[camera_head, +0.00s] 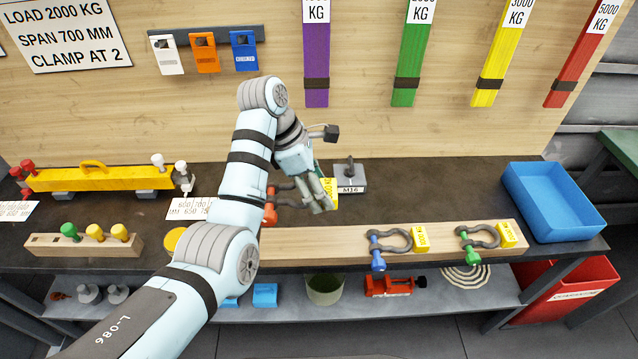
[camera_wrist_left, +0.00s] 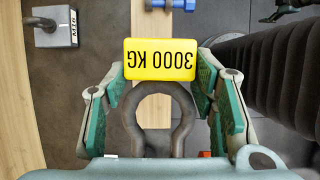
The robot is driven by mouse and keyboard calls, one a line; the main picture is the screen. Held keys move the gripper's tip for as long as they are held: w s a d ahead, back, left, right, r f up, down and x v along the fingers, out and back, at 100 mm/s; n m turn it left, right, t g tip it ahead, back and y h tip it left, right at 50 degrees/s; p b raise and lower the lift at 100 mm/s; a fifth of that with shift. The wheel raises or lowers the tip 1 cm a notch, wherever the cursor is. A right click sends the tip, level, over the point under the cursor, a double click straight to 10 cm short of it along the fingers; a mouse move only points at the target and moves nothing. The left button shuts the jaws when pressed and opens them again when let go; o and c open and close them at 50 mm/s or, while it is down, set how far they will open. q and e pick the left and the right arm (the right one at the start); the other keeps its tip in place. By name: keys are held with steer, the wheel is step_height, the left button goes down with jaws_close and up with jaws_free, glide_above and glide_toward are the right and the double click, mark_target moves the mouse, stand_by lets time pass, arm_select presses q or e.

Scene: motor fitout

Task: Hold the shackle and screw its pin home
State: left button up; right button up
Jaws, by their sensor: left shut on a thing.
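The shackle with an orange pin (camera_head: 270,214) is at the left part of the wooden rack (camera_head: 340,241), partly hidden by my left arm. Its dark bow (camera_wrist_left: 157,88) and yellow 3000 KG tag (camera_wrist_left: 160,60) fill the middle of the left wrist view. My left gripper (camera_wrist_left: 162,75) is shut on this shackle, with green-padded fingers on both sides of the tag. In the head view the left gripper (camera_head: 322,205) is over the rack's back edge. The pin is mostly hidden in the wrist view, and its thread cannot be judged. My right gripper is not in view.
A shackle with a blue pin (camera_head: 377,253) and one with a green pin (camera_head: 470,248) sit farther right on the rack. A grey M16 block (camera_head: 350,177) stands behind. A blue bin (camera_head: 553,203) is at the right end, and a yellow beam (camera_head: 100,179) lies at left.

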arm_select(q)
steer(key=shift+f, duration=0.2)
steer(key=shift+f, duration=0.7)
steer(key=shift+f, duration=0.4)
steer(key=shift+f, duration=0.35)
steer(key=shift+f, duration=0.7)
steer(key=shift+f, duration=0.7)
steer(key=shift+f, duration=0.35)
